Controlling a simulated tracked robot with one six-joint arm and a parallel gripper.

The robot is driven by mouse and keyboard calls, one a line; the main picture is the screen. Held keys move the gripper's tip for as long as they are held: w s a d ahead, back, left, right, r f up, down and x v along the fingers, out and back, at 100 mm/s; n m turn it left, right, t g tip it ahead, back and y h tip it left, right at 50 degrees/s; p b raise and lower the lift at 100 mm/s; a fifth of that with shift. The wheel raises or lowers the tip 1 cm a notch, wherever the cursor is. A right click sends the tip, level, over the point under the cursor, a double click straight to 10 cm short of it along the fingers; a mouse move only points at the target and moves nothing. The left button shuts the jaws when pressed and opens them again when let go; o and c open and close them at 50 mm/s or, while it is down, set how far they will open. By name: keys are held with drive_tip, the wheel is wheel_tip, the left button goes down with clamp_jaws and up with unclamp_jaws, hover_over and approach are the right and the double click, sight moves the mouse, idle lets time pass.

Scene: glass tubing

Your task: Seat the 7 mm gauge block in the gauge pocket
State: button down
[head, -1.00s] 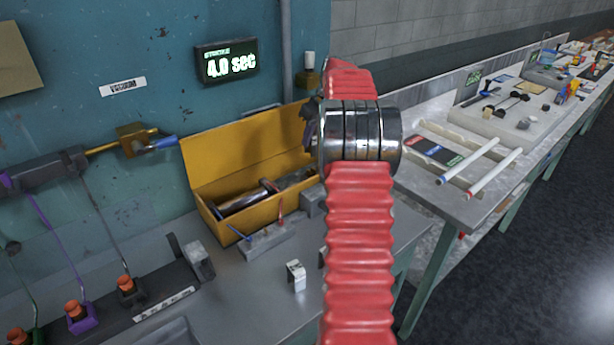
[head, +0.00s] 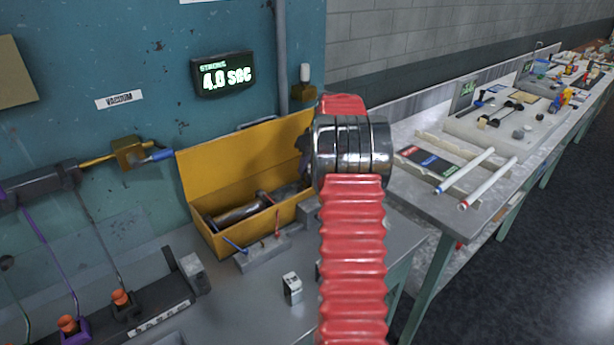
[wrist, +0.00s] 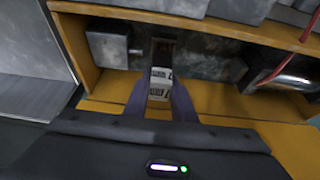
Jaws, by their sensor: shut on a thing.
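In the wrist view my gripper (wrist: 160,103) is shut on a small white gauge block (wrist: 160,82) with dark printed markings. I cannot read its size. The block sits between the two fingertips. Just beyond it, in the wrist view, is a dark slot with a brownish inside (wrist: 163,50), in a grey surface with a yellow border. I cannot tell whether this is the gauge pocket, or whether the block touches it. In the head view my own red-sleeved arm hides the gripper and the held block.
A yellow open box (head: 222,240) holds a metal cylinder (head: 240,213). A small white-and-dark block (head: 292,288) stands on the grey bench, near a grey holder (head: 262,254) with thin coloured tools. Grey fixture block (wrist: 107,49) lies left of the slot; a chrome cylinder (wrist: 290,84) lies right.

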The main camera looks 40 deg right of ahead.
sight(307, 175)
drive_tip(key=shift+f, duration=1.85)
drive_tip(key=c, duration=1.5)
unclamp_jaws()
drive_tip(key=shift+f, duration=0.1)
drive_tip(key=v, duration=1.2)
